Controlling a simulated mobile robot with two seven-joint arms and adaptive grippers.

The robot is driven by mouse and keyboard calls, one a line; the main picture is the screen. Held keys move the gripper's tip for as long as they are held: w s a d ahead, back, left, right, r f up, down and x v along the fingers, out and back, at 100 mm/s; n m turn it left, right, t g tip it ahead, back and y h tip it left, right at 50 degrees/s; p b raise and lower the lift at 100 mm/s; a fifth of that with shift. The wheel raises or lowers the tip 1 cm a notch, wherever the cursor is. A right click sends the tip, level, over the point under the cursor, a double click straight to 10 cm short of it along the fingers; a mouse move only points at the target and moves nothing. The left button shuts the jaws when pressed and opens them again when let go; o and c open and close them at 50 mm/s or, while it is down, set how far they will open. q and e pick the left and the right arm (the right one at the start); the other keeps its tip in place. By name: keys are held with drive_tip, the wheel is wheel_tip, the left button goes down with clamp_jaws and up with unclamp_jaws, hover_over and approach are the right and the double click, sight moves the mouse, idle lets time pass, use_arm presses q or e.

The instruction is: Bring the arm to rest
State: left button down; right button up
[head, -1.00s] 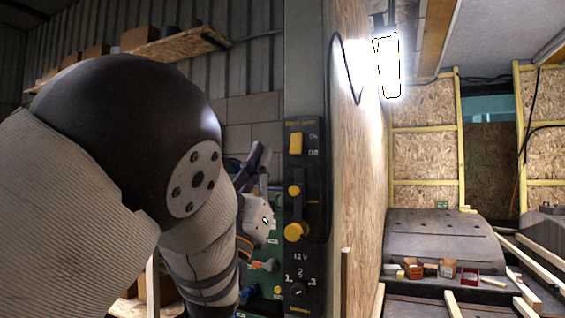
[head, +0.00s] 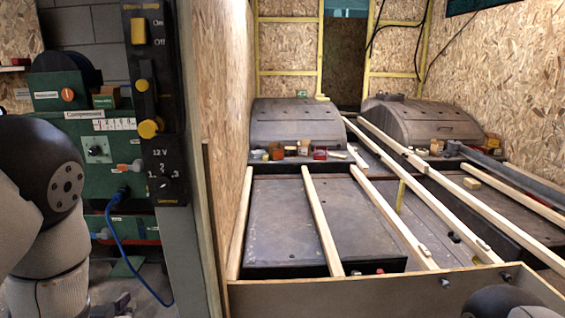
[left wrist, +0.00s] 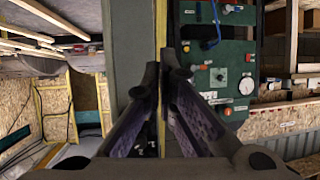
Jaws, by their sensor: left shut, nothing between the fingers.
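My left arm (head: 50,215) hangs at the left edge of the head view, bent downward beside the dark switch panel (head: 156,100). My left gripper (head: 112,306) shows only as a small dark shape at the bottom of the head view. In the left wrist view its two fingers (left wrist: 161,74) are together at the tips with nothing between them. They point along the edge of a grey post. My right gripper is not in view.
Green equipment boxes (head: 95,150) with a blue cable (head: 118,240) stand behind my left arm. Wooden battens (head: 322,222) lie over dark panels ahead. A low board (head: 380,293) crosses the front.

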use_arm(q)
drive_tip(key=s+d+f+g+h+p, duration=0.15)
drive_tip(key=s+f+g, duration=0.25)
drive_tip(key=s+f, duration=0.5)
drive_tip(key=s+d+f+g, duration=0.2)
drive_tip(key=s+f+g, duration=0.25)
drive_tip(key=s, duration=0.85)
drive_tip(key=s+d+f+g, duration=0.1)
drive_tip(key=s+d+g, duration=0.1)
drive_tip(key=s, duration=0.8)
drive_tip(key=s+d+f+m+g+h+p, duration=0.1)
drive_tip(key=s+g, duration=0.3)
drive_tip(key=s, duration=0.7)
drive_tip(key=shift+d+m+g, duration=0.3)
drive_tip(key=shift+d+g, duration=0.05)
drive_tip(key=shift+d, duration=0.3)
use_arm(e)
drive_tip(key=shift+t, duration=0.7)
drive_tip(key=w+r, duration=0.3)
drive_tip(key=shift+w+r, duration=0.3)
use_arm(q)
drive_tip(key=shift+h, duration=0.25)
